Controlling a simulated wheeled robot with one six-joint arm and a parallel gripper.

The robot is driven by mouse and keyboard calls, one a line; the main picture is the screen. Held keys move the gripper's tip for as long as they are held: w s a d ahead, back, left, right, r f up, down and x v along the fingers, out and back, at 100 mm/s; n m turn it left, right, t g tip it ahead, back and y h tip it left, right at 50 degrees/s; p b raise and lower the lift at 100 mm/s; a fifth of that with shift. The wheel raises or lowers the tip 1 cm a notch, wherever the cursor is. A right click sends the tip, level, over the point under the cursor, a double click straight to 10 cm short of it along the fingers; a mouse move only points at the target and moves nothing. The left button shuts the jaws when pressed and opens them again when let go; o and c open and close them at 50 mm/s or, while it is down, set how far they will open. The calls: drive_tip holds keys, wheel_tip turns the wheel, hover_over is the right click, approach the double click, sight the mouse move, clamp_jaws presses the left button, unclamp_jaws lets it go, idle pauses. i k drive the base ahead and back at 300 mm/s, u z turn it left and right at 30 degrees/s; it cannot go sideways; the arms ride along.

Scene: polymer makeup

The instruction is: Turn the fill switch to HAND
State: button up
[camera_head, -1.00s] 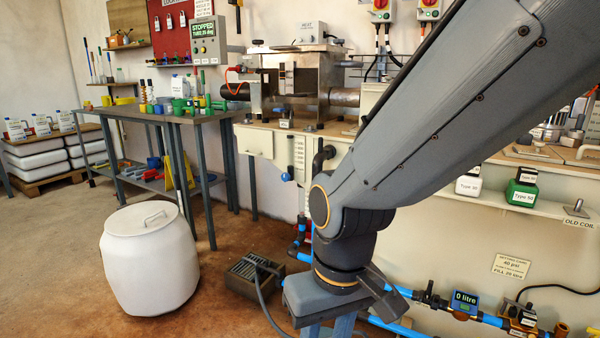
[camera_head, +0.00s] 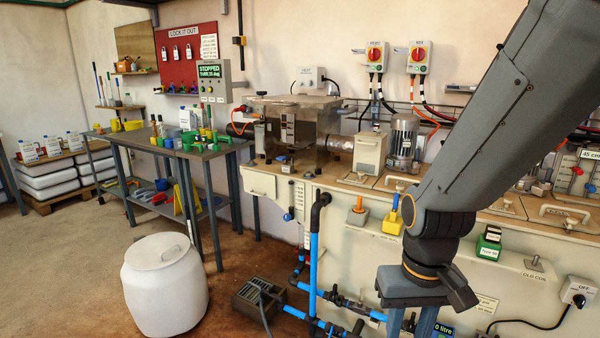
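A white switch box (camera_head: 577,291) with a dark knob hangs low on the wall at the right edge of the head view. A label on it reads OFF, and a black cable runs from it to the left. I take it for the fill switch; the small print and exact knob position are hard to read. My gripper (camera_head: 410,322) points down at the bottom, right of the middle, well to the left of the box and apart from it. Its two fingers stand apart with nothing visible between them. Their tips are cut off by the frame's lower edge.
Blue pipes (camera_head: 314,262) and a display reading 0 litre (camera_head: 442,329) are close to my gripper. Two red rotary switches (camera_head: 375,54) are high on the wall. A white drum (camera_head: 165,285) stands on the floor at left.

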sight(579, 300)
drive_tip(key=u, duration=0.1)
drive_tip(key=k, duration=0.2)
drive_tip(key=z, duration=1)
drive_tip(key=i, duration=0.3)
drive_tip(key=z, duration=1.25)
